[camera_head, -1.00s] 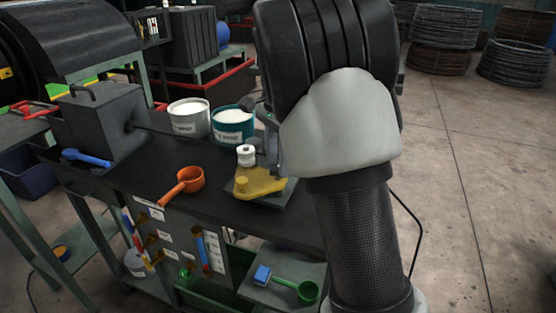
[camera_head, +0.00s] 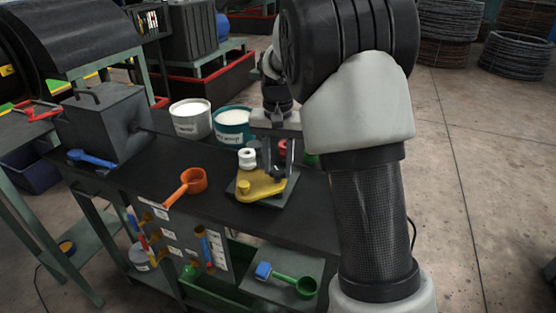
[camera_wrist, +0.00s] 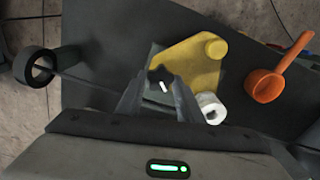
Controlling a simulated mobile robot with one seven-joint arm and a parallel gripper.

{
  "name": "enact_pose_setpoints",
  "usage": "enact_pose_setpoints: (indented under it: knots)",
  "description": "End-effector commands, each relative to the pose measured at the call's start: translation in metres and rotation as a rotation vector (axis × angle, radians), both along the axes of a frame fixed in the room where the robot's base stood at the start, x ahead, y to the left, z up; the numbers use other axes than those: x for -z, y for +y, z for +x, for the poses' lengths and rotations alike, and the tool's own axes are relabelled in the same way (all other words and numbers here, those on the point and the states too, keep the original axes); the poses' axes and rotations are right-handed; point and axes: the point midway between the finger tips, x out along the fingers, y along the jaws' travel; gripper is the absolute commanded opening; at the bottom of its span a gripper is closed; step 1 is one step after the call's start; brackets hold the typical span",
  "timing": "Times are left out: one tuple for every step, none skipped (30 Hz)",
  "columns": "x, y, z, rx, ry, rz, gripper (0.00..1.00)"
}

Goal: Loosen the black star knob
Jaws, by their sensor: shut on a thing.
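The black star knob (camera_wrist: 157,76) shows in the wrist view with a white mark on it, at the near part of the yellow plate (camera_wrist: 190,62). My gripper (camera_wrist: 160,88) has its fingers on both sides of the knob and is shut on it. In the head view my gripper (camera_head: 279,168) points down at the right end of the yellow plate (camera_head: 262,186); the knob is hidden there behind the fingers. A white spool-like knob (camera_head: 247,158) stands just left of my fingers, and it also shows in the wrist view (camera_wrist: 211,107).
An orange scoop (camera_head: 193,181) lies left of the plate on the dark bench (camera_head: 140,182). A white bucket (camera_head: 190,119) and a teal bucket (camera_head: 233,127) stand behind. A grey box (camera_head: 100,125) and blue tool (camera_head: 90,158) are at left. A green scoop (camera_head: 303,286) lies on the lower shelf.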

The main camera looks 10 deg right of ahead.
Motion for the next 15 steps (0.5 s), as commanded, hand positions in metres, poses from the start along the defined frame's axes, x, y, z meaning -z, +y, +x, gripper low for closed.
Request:
enact_pose_setpoints:
  knots:
    - [-0.0026, -0.0005, 0.0003, -0.042, -0.001, 0.001, 0.11]
    - [-0.0026, -0.0006, 0.0005, -0.07, -0.001, 0.001, 0.11]
    - [-0.0026, -0.0006, 0.0005, -0.108, -0.002, 0.0, 0.11]
    - [-0.0026, -0.0007, 0.0005, -0.137, -0.002, 0.0, 0.11]
    - [-0.0026, -0.0009, 0.0004, -0.165, -0.002, -0.001, 0.11]
    - [-0.0026, -0.0008, 0.0003, -0.203, -0.001, 0.0, 0.11]
    - [-0.0026, -0.0005, 0.0003, -0.231, -0.001, 0.001, 0.11]
    - [-0.0025, -0.0003, 0.0003, -0.26, -0.001, 0.001, 0.11]
    - [-0.0025, -0.0008, 0.0003, -0.297, -0.001, 0.001, 0.11]
    - [-0.0025, -0.0008, 0.0004, -0.325, -0.002, 0.0, 0.11]
    - [-0.0025, -0.0005, 0.0004, -0.355, -0.002, 0.0, 0.11]
    - [-0.0024, -0.0003, 0.0005, -0.394, -0.002, 0.0, 0.11]
    - [-0.0024, -0.0007, 0.0006, -0.422, -0.002, 0.0, 0.11]
    - [-0.0024, -0.0008, 0.0006, -0.45, -0.002, 0.0, 0.11]
    - [-0.0024, -0.0005, 0.0005, -0.488, -0.002, 0.001, 0.11]
